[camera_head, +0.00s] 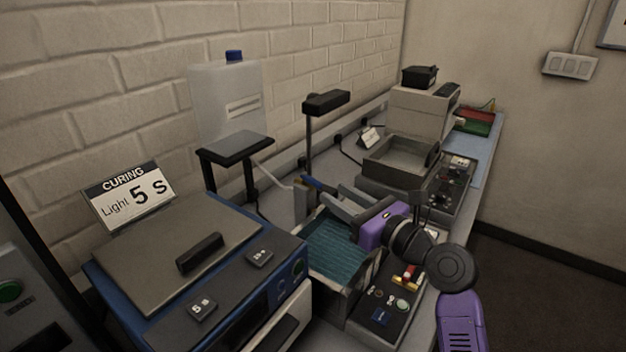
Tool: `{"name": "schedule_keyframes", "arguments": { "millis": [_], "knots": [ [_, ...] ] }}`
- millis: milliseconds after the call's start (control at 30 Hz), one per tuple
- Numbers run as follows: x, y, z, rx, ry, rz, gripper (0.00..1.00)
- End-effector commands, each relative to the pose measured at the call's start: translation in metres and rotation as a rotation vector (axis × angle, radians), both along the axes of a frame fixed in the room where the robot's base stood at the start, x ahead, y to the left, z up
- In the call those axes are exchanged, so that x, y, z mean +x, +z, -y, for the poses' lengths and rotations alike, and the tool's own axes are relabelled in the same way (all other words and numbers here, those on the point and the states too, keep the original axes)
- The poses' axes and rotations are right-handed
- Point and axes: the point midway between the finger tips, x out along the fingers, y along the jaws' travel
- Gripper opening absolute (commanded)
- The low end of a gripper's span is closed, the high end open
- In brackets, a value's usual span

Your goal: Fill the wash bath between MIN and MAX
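The wash bath (366,284) is an open grey tank in the middle of the bench, with teal liquid (333,252) inside. Its MIN and MAX marks cannot be made out. A translucent jug (226,103) with a blue cap stands on a dark raised shelf at the wall. A thin tube runs from it down to a small grey tap post (301,203) behind the bath. A blue lever (318,185) shows by the post. My gripper (331,194) is above the bath's far side, its two grey fingers apart and pointing left towards the lever. I see nothing between them.
A blue curing unit (225,235) with a closed grey lid and a "Light 5 s" sign (129,197) stands front left. A dark lamp post (309,145) rises behind the bath. A grey open basin (397,162) and a boxy machine (420,115) stand further back. Control buttons line the bath's right side.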

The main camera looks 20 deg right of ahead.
Motion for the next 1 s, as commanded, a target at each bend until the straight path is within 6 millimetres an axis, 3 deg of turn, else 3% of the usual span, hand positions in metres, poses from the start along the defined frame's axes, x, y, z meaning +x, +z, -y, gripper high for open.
{"name": "schedule_keyframes", "arguments": {
  "millis": [167, 600, 967, 1000],
  "knots": [
    [0.011, 0.0, -0.005, 0.024, 0.0, -0.008, 0.35],
    [0.067, 0.0, -0.026, 0.02, -0.002, -0.007, 0.35],
    [0.073, 0.0, -0.029, 0.019, -0.002, -0.006, 0.35],
    [0.073, 0.0, -0.029, 0.019, -0.003, -0.006, 0.32]
  ]
}}
